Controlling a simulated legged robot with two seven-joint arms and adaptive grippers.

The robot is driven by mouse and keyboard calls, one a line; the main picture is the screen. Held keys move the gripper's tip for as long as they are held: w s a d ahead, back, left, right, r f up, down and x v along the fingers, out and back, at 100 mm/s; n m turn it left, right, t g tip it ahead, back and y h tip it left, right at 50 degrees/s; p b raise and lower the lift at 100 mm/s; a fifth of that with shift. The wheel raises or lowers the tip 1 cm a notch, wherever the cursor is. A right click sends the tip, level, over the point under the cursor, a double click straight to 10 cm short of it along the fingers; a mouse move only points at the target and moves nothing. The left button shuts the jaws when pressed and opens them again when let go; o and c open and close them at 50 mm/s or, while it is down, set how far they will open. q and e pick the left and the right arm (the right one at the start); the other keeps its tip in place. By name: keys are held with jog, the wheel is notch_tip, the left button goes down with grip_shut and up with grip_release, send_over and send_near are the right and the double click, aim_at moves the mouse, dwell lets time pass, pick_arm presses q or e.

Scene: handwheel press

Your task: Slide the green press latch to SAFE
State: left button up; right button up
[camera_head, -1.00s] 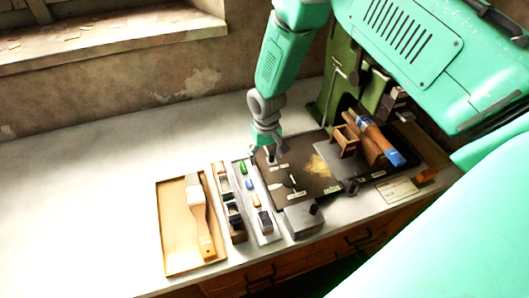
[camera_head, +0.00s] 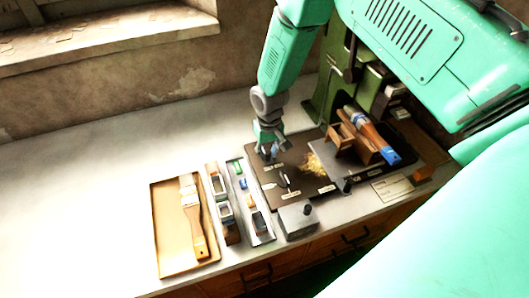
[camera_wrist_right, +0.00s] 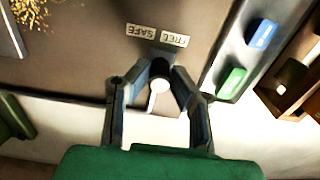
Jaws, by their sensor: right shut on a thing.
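My right gripper (camera_head: 268,152) points down at the far left corner of the dark base plate (camera_head: 265,190). The SAFE label (camera_wrist_right: 141,31) and the FREE label (camera_wrist_right: 174,39) lie side by side just beyond the fingertips, upside down in that view. The fingers hide much of the knob and its slot, so I cannot tell which label it stands at. My left gripper is out of view.
The green press column (camera_head: 330,100) stands behind the plate. A wooden stand (camera_head: 350,148) with a blue-and-brown brush is at right. Narrow trays (camera_head: 262,222) of small coloured pieces and a tan tray (camera_head: 165,235) with a paintbrush lie left. The far-left bench is clear.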

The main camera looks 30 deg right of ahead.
jog(key=shift+s+d+f, duration=0.15)
jog(key=shift+d, duration=0.45)
jog(key=shift+a, duration=0.3)
jog(key=shift+d, duration=0.5)
jog(key=shift+s+d, duration=0.1)
jog(key=shift+d, duration=0.2)
jog(key=o, duration=1.4)
jog(key=shift+a, duration=0.1)
jog(key=shift+o, duration=0.6)
jog(key=shift+a, duration=0.1)
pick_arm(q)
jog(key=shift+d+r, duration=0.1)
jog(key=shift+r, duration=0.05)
pick_arm(e)
jog(key=shift+a, duration=0.1)
